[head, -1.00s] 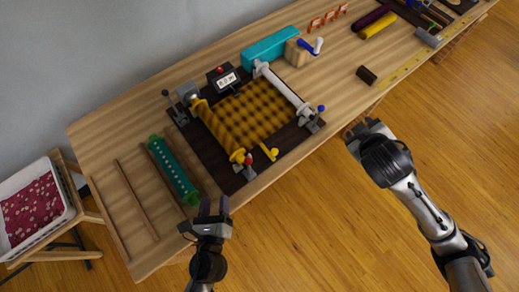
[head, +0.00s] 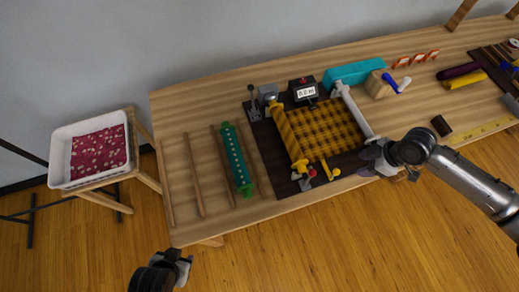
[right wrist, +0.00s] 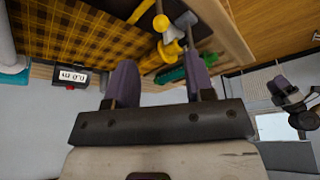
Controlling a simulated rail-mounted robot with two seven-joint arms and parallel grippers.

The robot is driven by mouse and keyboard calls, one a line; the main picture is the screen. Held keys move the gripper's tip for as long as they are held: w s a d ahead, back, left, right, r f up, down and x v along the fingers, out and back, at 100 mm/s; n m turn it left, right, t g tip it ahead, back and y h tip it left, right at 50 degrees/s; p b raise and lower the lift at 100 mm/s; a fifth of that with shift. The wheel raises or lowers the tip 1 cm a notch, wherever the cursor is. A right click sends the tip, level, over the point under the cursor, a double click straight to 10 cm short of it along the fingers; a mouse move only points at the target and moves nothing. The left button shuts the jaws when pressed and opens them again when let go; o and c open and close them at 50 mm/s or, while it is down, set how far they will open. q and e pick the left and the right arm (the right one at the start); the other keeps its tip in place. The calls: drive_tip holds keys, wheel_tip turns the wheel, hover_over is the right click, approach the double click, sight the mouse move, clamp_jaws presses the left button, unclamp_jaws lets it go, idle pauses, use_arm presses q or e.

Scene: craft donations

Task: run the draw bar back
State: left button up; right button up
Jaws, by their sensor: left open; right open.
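On a dark board (head: 270,155) lies yellow-and-black plaid cloth (head: 325,130), with a rolled yellow plaid bolt (head: 290,133) along its left side. A pale bar (head: 356,112), which looks like the draw bar, spans the cloth's right side. Its front end is hidden by my right gripper (head: 372,161), which is open and empty at the table's front edge. I cannot tell whether they touch. The right wrist view shows its spread fingers (right wrist: 160,83), with the cloth (right wrist: 75,30) at upper left. My left gripper (head: 182,262) is open and empty, off the table's front.
A black meter (head: 303,90) and teal box (head: 352,73) stand behind the cloth. A yellow handle (head: 330,172) is at the board's front. A green roll (head: 236,158) and wooden sticks (head: 194,175) lie left. A white bin (head: 92,150) stands beyond the table.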

sight(335, 174)
use_arm(q)
drive_tip(key=shift+a+f+n+b, duration=0.1)
drive_tip(key=shift+f+n+b, duration=0.55)
drive_tip(key=shift+n, duration=0.05)
use_arm(e)
drive_tip(key=shift+n, duration=0.3)
drive_tip(key=x, duration=1.4)
drive_tip(key=shift+w+a+r, duration=0.1)
drive_tip(key=shift+c, duration=0.2)
clamp_jaws()
